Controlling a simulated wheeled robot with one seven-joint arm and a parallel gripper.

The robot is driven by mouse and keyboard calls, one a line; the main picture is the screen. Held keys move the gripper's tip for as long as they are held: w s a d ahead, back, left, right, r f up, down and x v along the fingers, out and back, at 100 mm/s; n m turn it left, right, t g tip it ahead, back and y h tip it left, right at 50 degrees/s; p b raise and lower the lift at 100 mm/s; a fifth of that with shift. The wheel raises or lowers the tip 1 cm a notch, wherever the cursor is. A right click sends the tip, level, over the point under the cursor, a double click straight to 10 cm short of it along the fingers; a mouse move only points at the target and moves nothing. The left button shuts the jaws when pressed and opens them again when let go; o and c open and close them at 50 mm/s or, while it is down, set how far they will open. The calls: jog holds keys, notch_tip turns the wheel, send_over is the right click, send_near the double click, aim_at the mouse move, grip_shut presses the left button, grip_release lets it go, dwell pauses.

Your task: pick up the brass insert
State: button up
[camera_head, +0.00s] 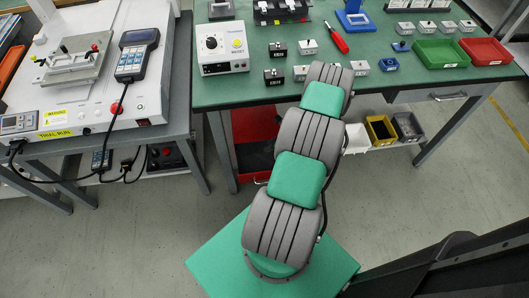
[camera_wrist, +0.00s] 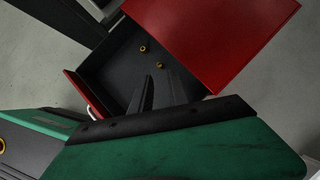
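Two small brass inserts show in the wrist view, one farther back (camera_wrist: 143,48) and one nearer my fingers (camera_wrist: 160,65). Both lie on the dark floor of an open drawer (camera_wrist: 112,68) with a red front. My gripper (camera_wrist: 161,77) points into the drawer with its two dark fingers apart and nothing visible between them. The nearer insert appears just beyond the fingertips; I cannot tell the height gap. In the head view my arm hides the gripper, and no insert can be made out there.
The red cabinet (camera_head: 252,124) stands under the green-topped bench (camera_head: 370,75); its top (camera_wrist: 215,35) lies beside the drawer opening in the wrist view. The drawer's walls surround the inserts. White, yellow (camera_head: 381,130) and grey bins stand on the low shelf to the right. Open floor lies in front.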

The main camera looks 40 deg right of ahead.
aim_at(259, 151)
jog(key=b+x, duration=0.1)
jog(key=x, duration=0.6)
jog(key=shift+a+f, duration=0.15)
jog(key=shift+c, duration=0.4)
grip_shut()
